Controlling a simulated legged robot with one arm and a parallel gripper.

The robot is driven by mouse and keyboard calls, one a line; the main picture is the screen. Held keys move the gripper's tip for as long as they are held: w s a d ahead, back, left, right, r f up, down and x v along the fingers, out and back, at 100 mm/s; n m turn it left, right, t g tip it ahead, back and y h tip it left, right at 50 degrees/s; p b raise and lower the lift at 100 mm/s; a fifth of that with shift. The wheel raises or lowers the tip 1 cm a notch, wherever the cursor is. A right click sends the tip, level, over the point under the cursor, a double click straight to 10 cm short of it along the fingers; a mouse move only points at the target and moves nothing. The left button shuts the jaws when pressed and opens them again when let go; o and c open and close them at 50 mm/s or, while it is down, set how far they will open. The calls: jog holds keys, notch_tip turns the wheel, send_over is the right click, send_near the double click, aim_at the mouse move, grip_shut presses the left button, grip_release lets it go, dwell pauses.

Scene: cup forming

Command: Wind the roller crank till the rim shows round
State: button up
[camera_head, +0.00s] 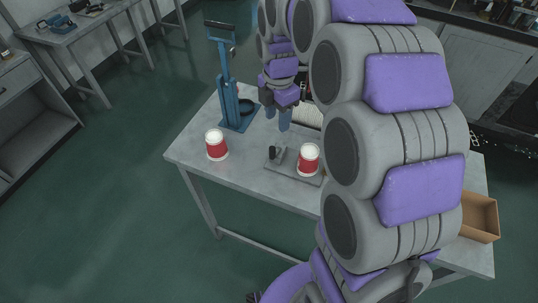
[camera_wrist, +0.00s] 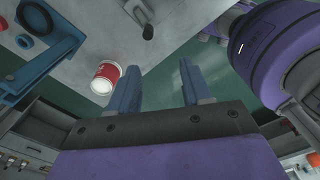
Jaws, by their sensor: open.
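My gripper (camera_head: 284,117) hangs over the table beside the blue press, its two blue fingers pointing down. In the wrist view the fingers (camera_wrist: 160,88) are apart with nothing between them. A red and white cup (camera_head: 309,160) stands on the roller fixture's grey base (camera_head: 303,178), in front of my gripper. A small dark crank-like handle (camera_head: 274,153) is at the fixture's left end; what seems to be the same part shows at the top of the wrist view (camera_wrist: 146,30). The cup's rim looks pale; its exact shape is too small to tell.
A second red and white cup (camera_head: 217,147) stands on the table's left side. The blue lever press (camera_head: 228,95) stands behind it, with a dark ring (camera_head: 247,107) on its base. A cardboard box (camera_head: 481,217) is at right. My arm hides the table's middle right.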

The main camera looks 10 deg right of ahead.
aim_at(272, 152)
jog(key=f, duration=0.6)
jog(key=w+f+n+b, duration=0.1)
jog(key=f, duration=0.5)
jog(key=w+f+n+b, duration=0.1)
jog(key=f, duration=0.5)
jog(key=shift+w+a, duration=0.15)
jog(key=shift+a, duration=0.2)
grip_shut()
